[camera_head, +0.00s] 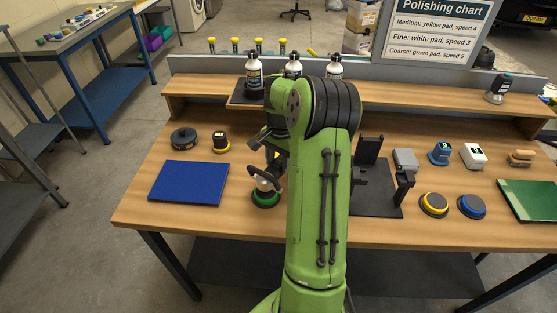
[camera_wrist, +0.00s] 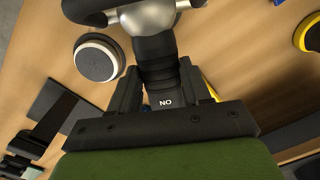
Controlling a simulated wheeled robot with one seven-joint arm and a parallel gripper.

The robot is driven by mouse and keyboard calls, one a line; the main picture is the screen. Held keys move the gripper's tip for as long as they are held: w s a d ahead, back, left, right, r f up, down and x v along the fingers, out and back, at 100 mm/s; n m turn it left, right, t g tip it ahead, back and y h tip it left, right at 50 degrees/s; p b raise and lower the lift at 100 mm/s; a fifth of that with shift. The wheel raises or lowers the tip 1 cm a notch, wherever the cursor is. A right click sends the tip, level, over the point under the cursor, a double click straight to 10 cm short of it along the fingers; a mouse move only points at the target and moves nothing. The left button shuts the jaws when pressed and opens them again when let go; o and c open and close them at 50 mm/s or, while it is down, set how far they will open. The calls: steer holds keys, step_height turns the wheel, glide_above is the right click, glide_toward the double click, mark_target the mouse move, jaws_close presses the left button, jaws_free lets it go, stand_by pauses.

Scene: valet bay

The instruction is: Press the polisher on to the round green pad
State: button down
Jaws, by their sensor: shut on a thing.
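The round green pad (camera_head: 265,199) lies on the bench just left of my arm in the head view. The polisher (camera_head: 265,183), with a pale head and a dark loop handle, is upright directly over the pad. I cannot tell whether it touches the pad or hangs slightly above it. My gripper (camera_head: 272,150) is partly hidden by my arm. The green pad is not clearly visible there.
A yellow pad (camera_head: 433,203) and a blue pad (camera_head: 471,205) lie to the right. A blue mat (camera_head: 188,183) lies left of the polisher. A black stand (camera_head: 378,190) is right of my arm. Bottles stand behind.

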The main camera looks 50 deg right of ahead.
steer(key=shift+r+p, duration=3.85)
steer(key=shift+r, duration=0.75)
